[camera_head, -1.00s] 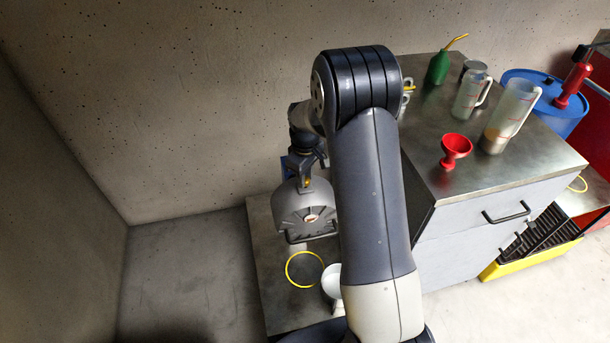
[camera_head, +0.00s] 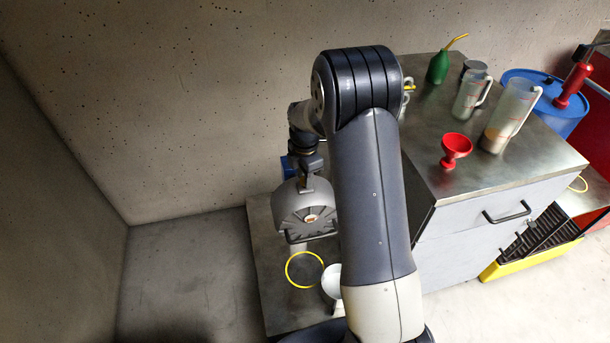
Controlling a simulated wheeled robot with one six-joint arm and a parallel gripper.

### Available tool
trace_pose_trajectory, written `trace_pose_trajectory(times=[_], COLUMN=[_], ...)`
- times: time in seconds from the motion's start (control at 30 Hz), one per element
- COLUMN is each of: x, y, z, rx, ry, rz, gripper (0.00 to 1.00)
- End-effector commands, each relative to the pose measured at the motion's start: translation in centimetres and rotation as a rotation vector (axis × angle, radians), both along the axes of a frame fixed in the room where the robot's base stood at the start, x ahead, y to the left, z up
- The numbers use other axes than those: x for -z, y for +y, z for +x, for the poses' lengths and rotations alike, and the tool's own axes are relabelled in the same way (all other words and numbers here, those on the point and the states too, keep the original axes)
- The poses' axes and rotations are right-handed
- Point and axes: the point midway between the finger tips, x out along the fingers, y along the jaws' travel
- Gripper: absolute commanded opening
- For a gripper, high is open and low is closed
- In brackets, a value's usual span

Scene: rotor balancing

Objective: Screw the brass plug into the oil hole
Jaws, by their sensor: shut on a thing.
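The grey rotor machine (camera_head: 304,199), with a slotted round face and a small orange-brown centre, stands on the low metal surface left of my arm. My gripper (camera_head: 315,183) points down at the top of its housing, close to or touching it. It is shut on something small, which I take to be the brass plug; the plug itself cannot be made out. The oil hole is hidden under the gripper. I cannot tell how deep the plug sits.
A yellow ring (camera_head: 304,270) and a white cup-like vessel (camera_head: 331,281) are on the low surface (camera_head: 279,311). The metal-topped cabinet (camera_head: 500,175) at right holds a red funnel (camera_head: 456,147), clear jugs and a green oil bottle (camera_head: 438,68). A concrete wall is behind.

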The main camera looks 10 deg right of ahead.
Motion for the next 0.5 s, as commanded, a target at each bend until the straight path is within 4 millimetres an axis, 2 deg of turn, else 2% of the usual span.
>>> trace_pose_trajectory(times=[0.23,0.5], x=[-0.01,-0.02], y=[0.00,0.00], z=[0.00,0.00], rx=[-0.245,-0.295], ry=[0.000,0.000], rz=[0.000,0.000], gripper=[0.04,0.04])
